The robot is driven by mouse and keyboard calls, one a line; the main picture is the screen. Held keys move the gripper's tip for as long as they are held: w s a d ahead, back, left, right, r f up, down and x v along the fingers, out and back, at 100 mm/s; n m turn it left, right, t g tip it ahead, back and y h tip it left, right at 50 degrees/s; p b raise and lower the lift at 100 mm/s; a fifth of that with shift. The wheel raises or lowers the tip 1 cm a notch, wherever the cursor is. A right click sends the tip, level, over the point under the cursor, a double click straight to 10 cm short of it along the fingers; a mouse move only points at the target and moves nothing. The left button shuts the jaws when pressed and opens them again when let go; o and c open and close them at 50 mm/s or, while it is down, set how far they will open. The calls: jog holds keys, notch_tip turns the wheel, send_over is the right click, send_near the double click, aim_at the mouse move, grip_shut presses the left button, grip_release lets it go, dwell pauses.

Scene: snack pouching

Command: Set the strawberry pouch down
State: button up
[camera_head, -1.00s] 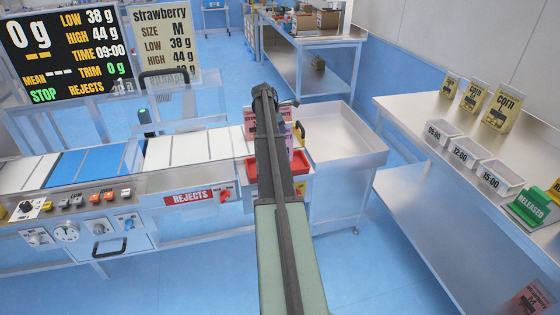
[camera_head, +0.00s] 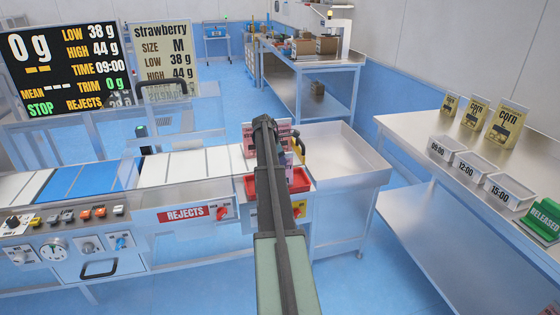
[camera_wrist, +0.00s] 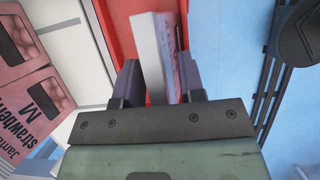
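My gripper (camera_wrist: 160,82) has its two dark fingers on either side of a thin pouch (camera_wrist: 152,45), seen nearly edge-on with a pale side and a pink printed face. The fingers appear shut on it. The pouch is above a red tray (camera_wrist: 115,12); whether it touches the tray is hidden. In the head view the red tray (camera_head: 249,188) sits at the conveyor's right end, and my arm hides most of the gripper. Pink strawberry pouches (camera_wrist: 25,115) lie left of the gripper in the wrist view.
A REJECTS panel (camera_head: 187,214) is left of the red tray. An empty steel bin (camera_head: 340,160) stands to its right. A sign (camera_head: 166,52) reads strawberry, size M.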

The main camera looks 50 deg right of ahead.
jog(key=shift+o, duration=0.2)
jog(key=p+v, duration=1.1)
jog(key=v, duration=0.1)
jog(key=shift+r+p, duration=0.3)
jog(key=shift+p, duration=0.05)
jog(key=shift+f, duration=0.2)
dwell(0.4)
